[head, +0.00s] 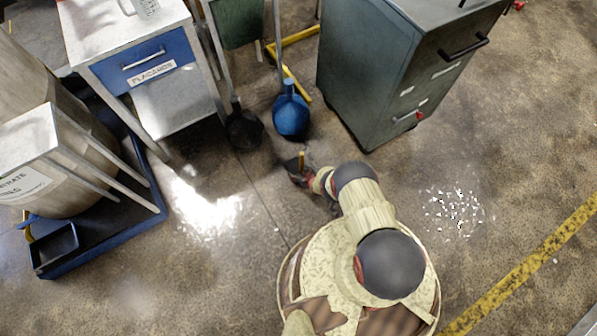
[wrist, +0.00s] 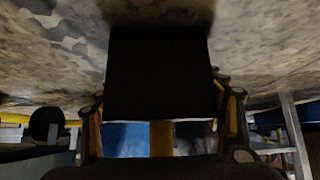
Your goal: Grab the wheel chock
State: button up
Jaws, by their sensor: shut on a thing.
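The wheel chock (wrist: 159,72) is a black block that fills the upper middle of the wrist view. My gripper (wrist: 163,112) is shut on it, with one finger on each side. In the head view my gripper (head: 299,174) is low near the floor, in front of the blue rounded object and left of the grey cabinet. The chock is too small and dark there to separate clearly from the fingers. A small yellow piece stands up at the gripper; I cannot tell what it belongs to. I cannot tell whether the chock touches the floor.
A grey drawer cabinet (head: 368,75) stands at upper right. A blue rounded object (head: 291,114) and a black one (head: 243,130) lie beyond my gripper. A white table with a blue drawer (head: 155,60) and a blue tray (head: 100,238) are at left. Floor at lower left is clear.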

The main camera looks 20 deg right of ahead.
jog(key=shift+c, duration=0.5)
jog(key=shift+w+r, duration=0.15)
jog(key=shift+w, duration=0.1)
jog(key=shift+c, duration=0.3)
jog(key=shift+r, duration=0.1)
